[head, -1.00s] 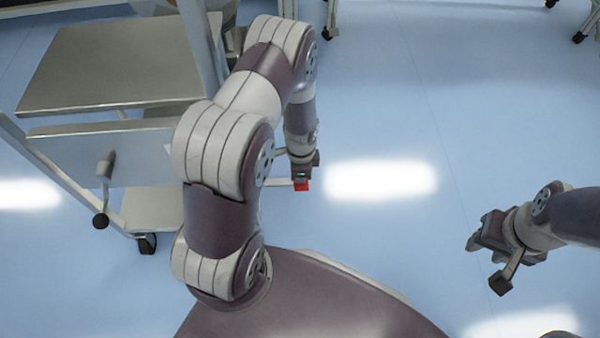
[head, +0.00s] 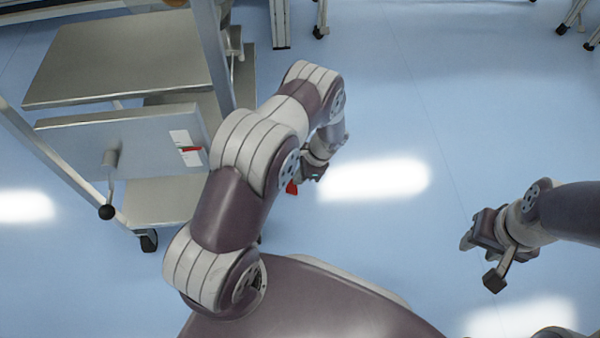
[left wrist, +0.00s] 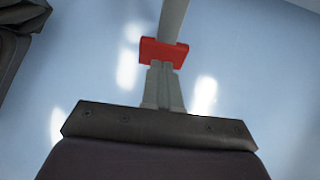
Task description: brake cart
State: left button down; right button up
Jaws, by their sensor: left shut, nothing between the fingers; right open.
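The metal cart (head: 128,62) stands at the left of the head view, with shelves, a frame and a caster (head: 148,240). A red pedal-like piece (head: 292,187) shows low beside my left gripper (head: 304,178). In the left wrist view the red piece (left wrist: 163,50) sits on a grey bar (left wrist: 173,18), right at the tips of my shut left fingers (left wrist: 162,68). Nothing is between the fingers, and I cannot tell whether they touch the red piece. My left arm hides part of the cart's right side. My right gripper (head: 470,236) is open and empty over the floor.
A hanging panel with a black-knobbed crank (head: 106,210) and red-and-white labels (head: 188,148) is on the cart's near side. Legs of other equipment (head: 280,22) stand at the back. The blue floor (head: 400,120) is clear in the middle and right.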

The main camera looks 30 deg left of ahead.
pick_arm(q)
jog(key=shift+x, duration=0.95)
jog(key=shift+s+f, duration=0.1)
jog(key=shift+f, duration=0.2)
jog(key=p+v, duration=0.7)
jog(key=v, duration=0.6)
jog(key=shift+w+r, duration=0.15)
jog(key=shift+w, duration=0.05)
